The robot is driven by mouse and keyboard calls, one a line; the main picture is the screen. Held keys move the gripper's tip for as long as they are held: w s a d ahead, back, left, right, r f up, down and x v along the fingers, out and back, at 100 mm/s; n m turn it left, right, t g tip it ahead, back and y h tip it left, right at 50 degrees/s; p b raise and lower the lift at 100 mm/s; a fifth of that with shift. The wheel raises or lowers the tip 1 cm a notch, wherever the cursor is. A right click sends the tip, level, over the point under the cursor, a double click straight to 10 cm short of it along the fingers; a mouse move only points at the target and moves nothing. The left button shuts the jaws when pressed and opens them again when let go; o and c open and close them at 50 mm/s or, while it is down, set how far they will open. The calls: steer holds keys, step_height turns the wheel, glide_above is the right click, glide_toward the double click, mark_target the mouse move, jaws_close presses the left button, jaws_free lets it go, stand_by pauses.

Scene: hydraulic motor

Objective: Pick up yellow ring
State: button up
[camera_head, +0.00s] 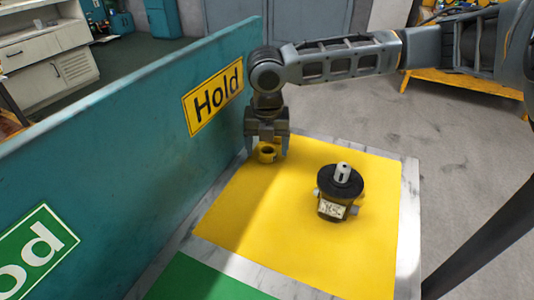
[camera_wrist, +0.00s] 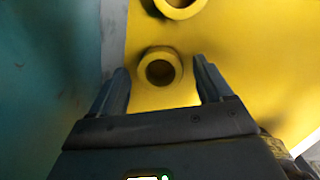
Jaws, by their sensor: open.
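A yellow ring (camera_head: 267,158) with a dark hole sits on the yellow mat (camera_head: 250,215), near its back left corner. In the wrist view this ring (camera_wrist: 177,72) lies between and slightly ahead of my two fingertips. My gripper (camera_wrist: 160,75) is open and points down at the ring, one finger on each side, with visible gaps. In the head view my gripper (camera_head: 268,148) partly covers the ring. A second yellow ring shape (camera_wrist: 180,12) is cut off at the top of the wrist view.
A black and grey motor part (camera_head: 340,190) with an upright shaft stands on the mat to the right. A teal wall panel (camera_head: 130,140) with a yellow "Hold" sign (camera_head: 214,97) rises close to the left of my gripper. The front of the mat is clear.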

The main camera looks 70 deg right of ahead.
steer(key=shift+f, duration=0.1)
steer(key=shift+c, duration=0.4)
steer(key=c, duration=1)
